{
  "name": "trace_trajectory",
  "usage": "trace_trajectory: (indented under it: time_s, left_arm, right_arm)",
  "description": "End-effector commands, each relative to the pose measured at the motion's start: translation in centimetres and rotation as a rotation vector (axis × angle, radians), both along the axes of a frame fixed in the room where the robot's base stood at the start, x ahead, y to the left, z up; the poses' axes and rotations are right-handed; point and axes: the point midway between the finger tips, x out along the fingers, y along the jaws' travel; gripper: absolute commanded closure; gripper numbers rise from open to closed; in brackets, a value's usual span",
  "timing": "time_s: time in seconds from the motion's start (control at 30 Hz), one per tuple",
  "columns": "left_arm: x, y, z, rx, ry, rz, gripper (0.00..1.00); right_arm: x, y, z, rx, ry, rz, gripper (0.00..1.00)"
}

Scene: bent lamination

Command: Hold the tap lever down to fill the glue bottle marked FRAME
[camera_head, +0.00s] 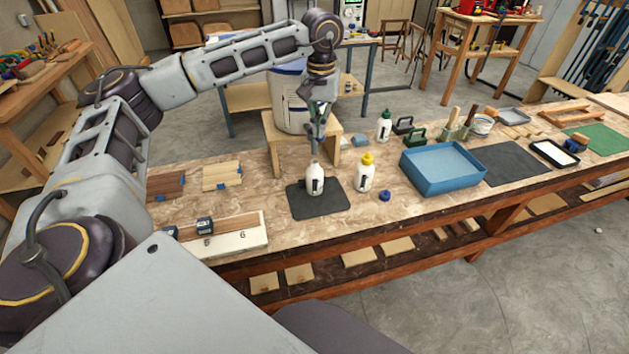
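A white glue bottle (315,180) without a visible cap stands upright on a dark mat (330,208) near the bench's front edge. Its dark label is too small to read. Behind it, a white drum with a blue band (288,98) sits on a wooden stand (276,142). My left gripper (318,135) points down in front of the drum, above the open bottle. It hides the tap and lever, and I cannot tell whether its fingers touch them. A white bottle with a yellow cap (365,174) stands to the right. My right gripper is out of view.
A loose blue cap (385,196) lies beside the yellow-capped bottle. A green-capped bottle (384,126) stands farther back. A blue tray (441,170) is to the right. Wood strips (222,176) and a numbered board (232,240) lie to the left.

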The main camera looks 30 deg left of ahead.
Motion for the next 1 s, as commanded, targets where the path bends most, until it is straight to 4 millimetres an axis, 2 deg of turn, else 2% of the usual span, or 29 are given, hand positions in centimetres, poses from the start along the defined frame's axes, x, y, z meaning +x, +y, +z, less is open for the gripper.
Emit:
trace_trajectory:
  time_s: [1.0]
  left_arm:
    - [0.0,0.0,-2.3,0.001,0.001,0.001,1.00]
  right_arm:
    - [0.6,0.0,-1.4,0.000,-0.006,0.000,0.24]
